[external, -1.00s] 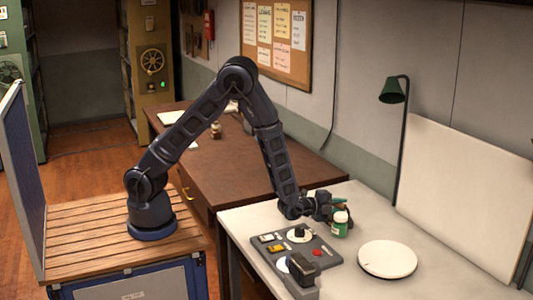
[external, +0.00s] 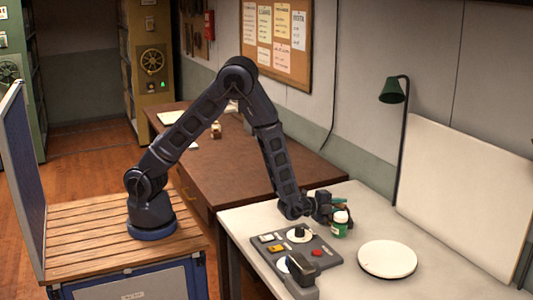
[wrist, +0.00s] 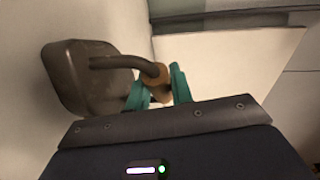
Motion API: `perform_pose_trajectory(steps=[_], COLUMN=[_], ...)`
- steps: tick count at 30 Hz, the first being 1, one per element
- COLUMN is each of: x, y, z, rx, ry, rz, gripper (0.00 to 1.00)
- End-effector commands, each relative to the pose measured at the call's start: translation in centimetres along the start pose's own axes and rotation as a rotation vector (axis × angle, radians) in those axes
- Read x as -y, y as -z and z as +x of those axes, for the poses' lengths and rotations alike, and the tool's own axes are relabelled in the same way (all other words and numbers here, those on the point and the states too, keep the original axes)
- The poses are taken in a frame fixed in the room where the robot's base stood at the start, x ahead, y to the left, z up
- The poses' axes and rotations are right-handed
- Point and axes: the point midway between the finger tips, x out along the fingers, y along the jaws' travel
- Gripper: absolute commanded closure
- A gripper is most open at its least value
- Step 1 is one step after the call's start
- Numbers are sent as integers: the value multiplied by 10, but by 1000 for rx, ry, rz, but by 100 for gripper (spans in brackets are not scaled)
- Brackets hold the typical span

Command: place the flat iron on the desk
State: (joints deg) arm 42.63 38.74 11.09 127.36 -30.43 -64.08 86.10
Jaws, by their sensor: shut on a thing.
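The flat iron (wrist: 85,80) is dark grey with a curved handle and a brown grip, at the left of the wrist view. My gripper (wrist: 158,88) has its teal fingers shut on the grip.
A grey control panel (external: 320,250) with knobs and a round white plate (external: 388,259) are on the table. A green lamp (external: 393,90) and a leaning white board (external: 465,195) stand behind.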

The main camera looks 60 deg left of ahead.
Motion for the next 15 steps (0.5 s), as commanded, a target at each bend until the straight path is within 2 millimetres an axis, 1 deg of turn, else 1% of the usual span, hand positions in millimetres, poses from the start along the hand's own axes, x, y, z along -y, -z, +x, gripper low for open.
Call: perform_pose_trajectory(steps=[10, 15], x=[2, 10], y=[1, 2], z=[0, -1], rx=[-1, -1], ry=[2, 4], rz=[-1, -1], gripper=[100, 100])
